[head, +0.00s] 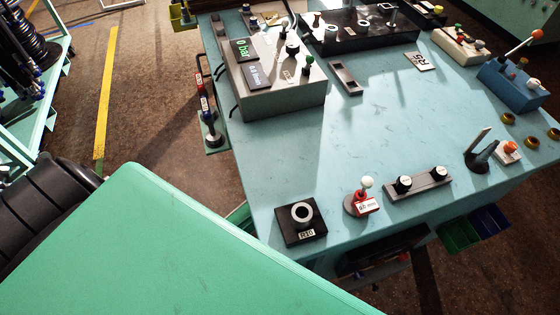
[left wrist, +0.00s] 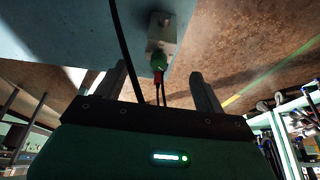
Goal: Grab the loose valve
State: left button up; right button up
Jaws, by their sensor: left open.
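My left gripper (left wrist: 160,80) is open, its two dark fingers spread apart in the left wrist view. A round green knob (left wrist: 159,61) with a red part below it shows between and beyond the fingertips, in front of a pale plate (left wrist: 162,32); I cannot tell its distance or whether it is the loose valve. In the head view, a small red valve-like piece with a white ball top (head: 366,183) stands upright near the front edge of the teal bench (head: 400,125). I cannot tell which piece is the loose valve. Neither gripper shows in the head view.
A black block with a ring (head: 301,214) and a twin-knob bar (head: 417,184) sit by the bench's front edge. A grey control box (head: 275,88) stands at the back left. A blue lever box (head: 513,88) is at right. Dark cables (left wrist: 128,50) pass the left gripper.

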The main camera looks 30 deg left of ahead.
pick_arm(q)
jog(key=b+x, duration=0.1)
jog(key=x, duration=0.5)
jog(key=shift+a+f, duration=0.1)
jog(key=shift+f, duration=0.25)
jog(key=x, duration=0.5)
jog(key=shift+b, duration=0.35)
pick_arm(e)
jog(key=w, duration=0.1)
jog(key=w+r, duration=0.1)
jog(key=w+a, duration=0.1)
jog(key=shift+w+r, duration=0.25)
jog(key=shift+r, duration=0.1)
pick_arm(q)
jog(key=c, duration=1.1)
jog(key=shift+c, duration=1)
